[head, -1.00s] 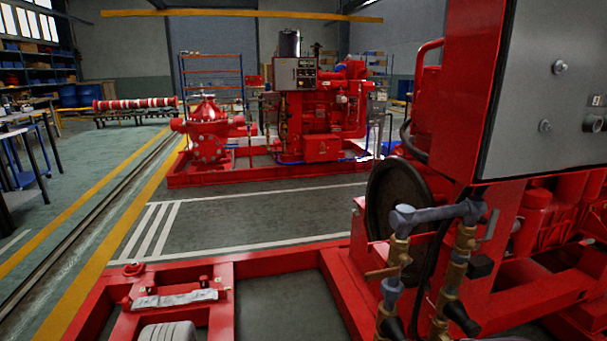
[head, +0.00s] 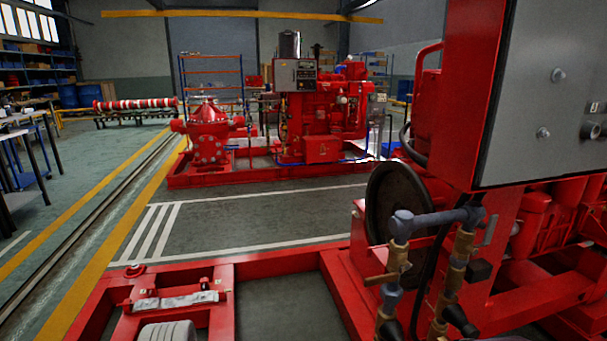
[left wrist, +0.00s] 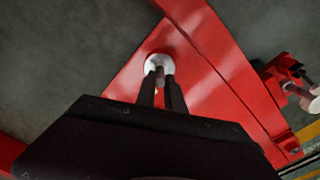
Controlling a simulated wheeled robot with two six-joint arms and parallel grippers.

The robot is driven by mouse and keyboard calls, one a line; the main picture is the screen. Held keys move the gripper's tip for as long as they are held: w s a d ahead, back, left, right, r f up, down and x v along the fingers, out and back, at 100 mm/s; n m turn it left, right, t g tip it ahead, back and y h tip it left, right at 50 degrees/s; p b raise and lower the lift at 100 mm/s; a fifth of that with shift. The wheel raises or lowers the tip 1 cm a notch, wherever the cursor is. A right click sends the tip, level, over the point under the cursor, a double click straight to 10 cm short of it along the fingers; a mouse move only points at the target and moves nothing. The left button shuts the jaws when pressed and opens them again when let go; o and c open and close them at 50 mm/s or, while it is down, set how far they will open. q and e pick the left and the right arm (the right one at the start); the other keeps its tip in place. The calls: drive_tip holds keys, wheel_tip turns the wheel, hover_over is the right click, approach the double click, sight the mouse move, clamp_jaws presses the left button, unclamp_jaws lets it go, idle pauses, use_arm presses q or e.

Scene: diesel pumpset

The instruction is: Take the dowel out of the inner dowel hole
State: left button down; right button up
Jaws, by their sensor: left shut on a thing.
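In the left wrist view, my left gripper (left wrist: 160,88) reaches over a red steel plate or frame member. Its two dark fingers are shut on a short grey-brown dowel (left wrist: 160,74). The dowel's end lies in front of a pale round spot (left wrist: 159,62) on the red surface. I cannot tell whether the dowel is still in a hole there or clear of it. No gripper shows in the head view. My right gripper is in neither current view.
In the head view, a red base frame (head: 287,262) with a bracket and metal strips (head: 176,300) lies low in front. A red engine with a grey panel (head: 545,90) and brass-fitted pipes (head: 458,262) fills the right. Another red pumpset (head: 310,110) stands behind open floor.

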use_arm(q)
drive_tip(key=shift+r+p, duration=2.25)
drive_tip(key=shift+r, duration=0.35)
